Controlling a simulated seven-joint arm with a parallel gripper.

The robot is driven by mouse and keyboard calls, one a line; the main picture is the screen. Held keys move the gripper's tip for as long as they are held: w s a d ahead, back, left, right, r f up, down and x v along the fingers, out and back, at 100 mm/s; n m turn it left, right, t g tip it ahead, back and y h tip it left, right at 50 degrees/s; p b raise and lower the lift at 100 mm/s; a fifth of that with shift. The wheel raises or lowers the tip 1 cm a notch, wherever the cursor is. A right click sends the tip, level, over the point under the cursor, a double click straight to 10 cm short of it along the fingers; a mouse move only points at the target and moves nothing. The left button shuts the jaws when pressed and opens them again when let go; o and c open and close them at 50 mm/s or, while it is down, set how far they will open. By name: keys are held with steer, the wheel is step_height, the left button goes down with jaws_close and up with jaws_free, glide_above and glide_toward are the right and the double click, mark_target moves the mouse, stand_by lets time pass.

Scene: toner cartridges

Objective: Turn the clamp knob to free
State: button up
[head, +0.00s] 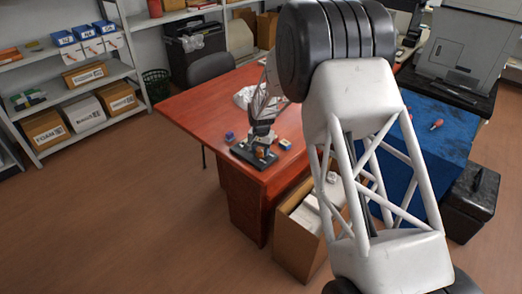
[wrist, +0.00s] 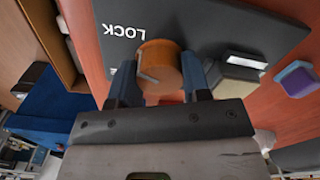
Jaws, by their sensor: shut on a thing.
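The clamp knob (wrist: 158,68) is a round orange knob with a pale pointer line, on a dark plate (wrist: 225,28) in the wrist view. The white word LOCK is printed on the plate beside it; other lettering is mostly hidden behind my gripper. My gripper (wrist: 163,82) has its two fingers on either side of the knob and is shut on it. In the head view my gripper (head: 262,134) is low over the dark plate (head: 246,154) on the red table, and the knob is too small there to make out clearly.
A small blue-purple block (head: 229,136) and a small orange-and-white item (head: 285,144) lie on the red table (head: 195,103) near the plate. An open cardboard box (head: 290,235) stands below the table's edge. A blue-covered surface (head: 440,135) is at the right.

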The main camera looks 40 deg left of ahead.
mark_target(261, 149)
steer(key=n, duration=1.3)
steer(key=shift+n, duration=0.3)
stand_by(0.3)
steer(key=o, duration=0.9)
steer(key=shift+r, duration=0.15)
steer(key=shift+r, duration=3.8)
